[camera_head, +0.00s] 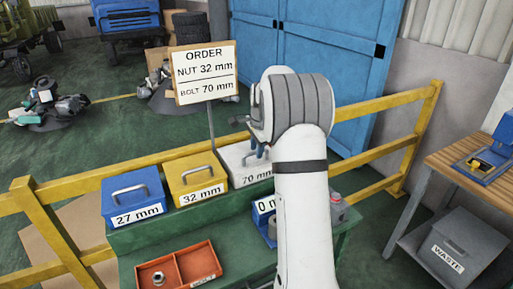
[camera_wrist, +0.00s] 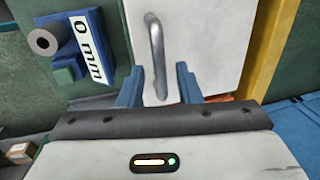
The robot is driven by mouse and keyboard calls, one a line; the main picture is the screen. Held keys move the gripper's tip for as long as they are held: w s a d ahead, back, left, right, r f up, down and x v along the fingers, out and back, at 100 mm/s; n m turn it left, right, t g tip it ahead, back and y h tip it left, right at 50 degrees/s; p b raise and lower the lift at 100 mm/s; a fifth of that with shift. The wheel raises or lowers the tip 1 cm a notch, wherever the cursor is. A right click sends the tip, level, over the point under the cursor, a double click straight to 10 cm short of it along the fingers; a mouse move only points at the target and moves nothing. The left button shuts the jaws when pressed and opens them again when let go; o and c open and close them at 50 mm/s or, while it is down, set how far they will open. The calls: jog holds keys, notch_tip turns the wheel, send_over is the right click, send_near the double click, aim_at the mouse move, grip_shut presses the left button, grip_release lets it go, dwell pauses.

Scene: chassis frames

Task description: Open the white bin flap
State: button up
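The white bin (camera_head: 236,157) is labelled 70 mm and stands at the right end of the row of bins on the green bench; my arm hides part of it. Its flap looks shut. In the wrist view the white flap (camera_wrist: 205,40) fills the upper middle, with a grey metal bar handle (camera_wrist: 156,50) on it. My gripper (camera_wrist: 159,82) is open, its two blue fingers apart, with the handle's lower end between them in the picture. I cannot tell whether the fingers touch the handle. In the head view my gripper (camera_head: 258,150) is over the white bin.
A yellow 32 mm bin (camera_head: 190,172) and a blue 27 mm bin (camera_head: 125,190) stand to the left. An order sign (camera_head: 206,72) rises behind. A red tray (camera_head: 187,258) holds a nut. A yellow rail (camera_head: 385,155) runs behind the bench. A grey waste bin (camera_head: 462,240) stands right.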

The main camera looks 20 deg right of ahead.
grip_shut()
dwell(0.4)
